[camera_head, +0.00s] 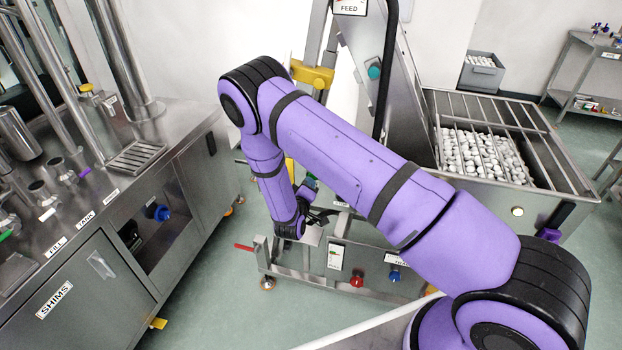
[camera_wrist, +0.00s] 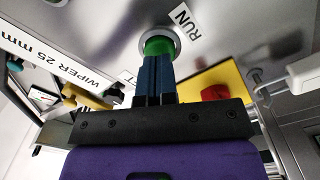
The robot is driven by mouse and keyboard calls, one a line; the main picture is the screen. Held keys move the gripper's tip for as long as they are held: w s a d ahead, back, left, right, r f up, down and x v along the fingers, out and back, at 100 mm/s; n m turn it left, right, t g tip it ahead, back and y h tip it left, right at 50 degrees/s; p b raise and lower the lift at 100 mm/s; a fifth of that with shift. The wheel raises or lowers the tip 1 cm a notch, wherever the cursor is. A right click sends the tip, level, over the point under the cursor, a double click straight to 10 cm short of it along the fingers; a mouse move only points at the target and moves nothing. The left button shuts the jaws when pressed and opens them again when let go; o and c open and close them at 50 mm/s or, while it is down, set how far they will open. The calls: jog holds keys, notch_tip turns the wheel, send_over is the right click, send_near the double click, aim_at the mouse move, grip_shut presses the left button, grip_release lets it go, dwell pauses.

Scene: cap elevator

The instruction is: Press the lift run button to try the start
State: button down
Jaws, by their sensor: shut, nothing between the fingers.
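The green run button (camera_wrist: 158,46) sits in a silver ring on a metal panel, beside a label reading RUN (camera_wrist: 184,22). It shows in the wrist view at the top centre. My gripper (camera_wrist: 153,60) is shut and empty, its blue fingertips right at the button and covering its lower part. I cannot tell whether the tips touch or press it. In the head view my purple arm reaches down to the lift's lower frame, and my gripper (camera_head: 312,184) is partly hidden there; the run button is hidden in that view.
A red knob (camera_wrist: 214,92) on a yellow plate is right of my fingers. A WIPER 25 mm label (camera_wrist: 82,60) is at left. In the head view, red (camera_head: 357,280) and blue (camera_head: 394,275) knobs sit low on the frame. A hopper (camera_head: 500,100) of caps stands right; a steel bench (camera_head: 195,150) stands left.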

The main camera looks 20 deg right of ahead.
jog(key=shift+x, duration=0.85)
dwell(1.1)
jog(key=shift+s+a, duration=0.1)
jog(key=shift+v, duration=2.7)
